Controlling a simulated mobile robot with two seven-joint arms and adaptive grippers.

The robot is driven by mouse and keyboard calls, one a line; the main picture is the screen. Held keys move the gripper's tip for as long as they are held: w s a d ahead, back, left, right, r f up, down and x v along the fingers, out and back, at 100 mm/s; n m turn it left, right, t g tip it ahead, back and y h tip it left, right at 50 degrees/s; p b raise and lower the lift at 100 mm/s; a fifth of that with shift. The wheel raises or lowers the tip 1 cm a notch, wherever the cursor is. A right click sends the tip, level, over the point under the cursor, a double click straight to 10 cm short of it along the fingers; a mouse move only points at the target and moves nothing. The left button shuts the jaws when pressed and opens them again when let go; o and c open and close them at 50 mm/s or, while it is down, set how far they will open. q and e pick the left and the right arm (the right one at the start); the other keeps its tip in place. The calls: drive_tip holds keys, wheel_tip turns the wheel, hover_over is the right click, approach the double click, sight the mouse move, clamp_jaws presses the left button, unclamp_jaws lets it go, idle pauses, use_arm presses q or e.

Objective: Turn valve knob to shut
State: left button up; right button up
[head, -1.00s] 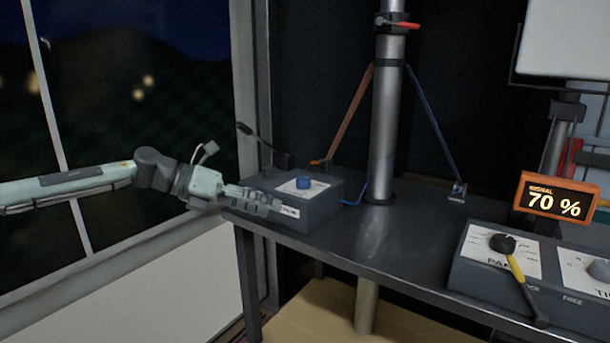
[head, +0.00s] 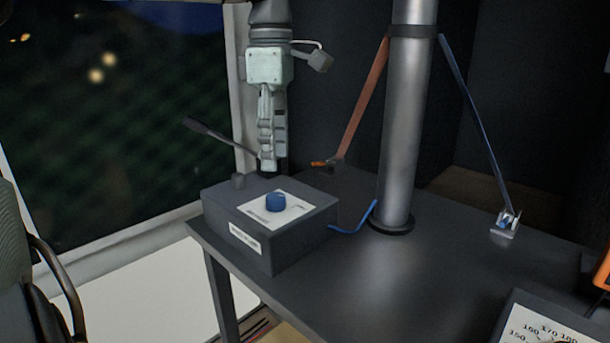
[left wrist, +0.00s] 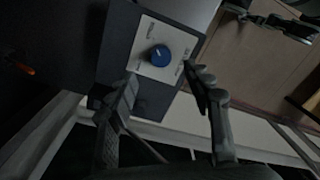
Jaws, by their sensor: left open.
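The blue valve knob (head: 275,202) sits on a white label plate (head: 262,212) on top of a dark grey box (head: 250,239) at the table's left corner. In the left wrist view the blue knob (left wrist: 160,56) lies beyond the fingertips, with a pale mark on its top. My left gripper (head: 268,164) points down above the back of the box, behind the knob. It also shows in the left wrist view (left wrist: 165,80), with its fingers apart and nothing between them. It does not touch the knob.
A gooseneck microphone (head: 212,133) rises behind the box, close to my left gripper. A metal mast (head: 408,130) with an orange strap (head: 360,100) and a blue strap (head: 465,105) stands right of the box. The table (head: 330,290) is clear in front of the mast.

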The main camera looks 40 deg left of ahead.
sight(275, 195)
use_arm(q)
drive_tip(key=shift+f, duration=0.1)
drive_tip(key=f, duration=0.3)
drive_tip(key=shift+s+f, duration=0.25)
drive_tip(key=shift+s, duration=0.05)
wheel_tip(275, 195, down, 2)
drive_tip(key=shift+f, duration=0.9)
use_arm(e)
drive_tip(key=shift+s+f, duration=0.3)
drive_tip(key=shift+s, duration=0.5)
drive_tip(key=shift+a, duration=0.1)
use_arm(q)
drive_tip(key=c, duration=1.2)
